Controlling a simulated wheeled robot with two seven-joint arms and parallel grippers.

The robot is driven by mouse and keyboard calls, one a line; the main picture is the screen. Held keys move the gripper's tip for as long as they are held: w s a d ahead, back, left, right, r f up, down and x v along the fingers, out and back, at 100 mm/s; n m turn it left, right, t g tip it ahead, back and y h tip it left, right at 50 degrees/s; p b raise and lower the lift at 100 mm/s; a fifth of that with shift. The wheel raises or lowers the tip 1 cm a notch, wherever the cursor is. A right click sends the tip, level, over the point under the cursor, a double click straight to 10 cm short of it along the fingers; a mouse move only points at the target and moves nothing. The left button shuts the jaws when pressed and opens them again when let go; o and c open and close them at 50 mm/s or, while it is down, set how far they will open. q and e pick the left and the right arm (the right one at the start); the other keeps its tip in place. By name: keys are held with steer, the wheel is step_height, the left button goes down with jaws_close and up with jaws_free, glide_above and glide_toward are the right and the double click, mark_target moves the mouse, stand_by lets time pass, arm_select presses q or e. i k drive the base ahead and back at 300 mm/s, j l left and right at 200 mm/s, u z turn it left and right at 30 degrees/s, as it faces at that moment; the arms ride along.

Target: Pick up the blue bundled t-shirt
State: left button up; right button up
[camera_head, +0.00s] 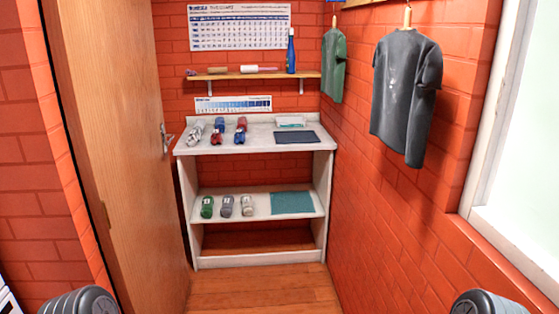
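Several small rolled bundles lie on the white counter top (262,138) ahead of me. At the back of its left half is a blue bundle (219,123), with a red and dark bundle (216,137) in front of it. Neither gripper is in view; only dark rounded parts of my arms show at the two bottom corners, far from the counter.
Grey-white bundles (195,131) lie at the counter's left. The lower shelf (262,211) holds green and grey bundles and a teal folded cloth (291,203). A wooden door (115,150) stands at left. Shirts (406,92) hang at right. The floor (262,290) ahead is clear.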

mark_target(239, 136)
steer(key=i+z, duration=0.3)
steer(key=i, duration=0.6)
steer(key=i+j+z, duration=0.15)
steer(key=i+j, duration=0.15)
steer(key=i+j+z, duration=0.15)
steer(key=i+j, duration=0.15)
steer(key=j, duration=0.2)
steer(key=i+j+z, duration=0.2)
steer(key=j, duration=0.25)
steer(key=i+j, duration=0.3)
steer(key=i+j+z, duration=0.15)
steer(key=i+j, duration=0.2)
steer(key=j, duration=0.15)
steer(key=i+j, duration=0.3)
steer(key=j+z, duration=0.05)
steer(key=j, duration=0.05)
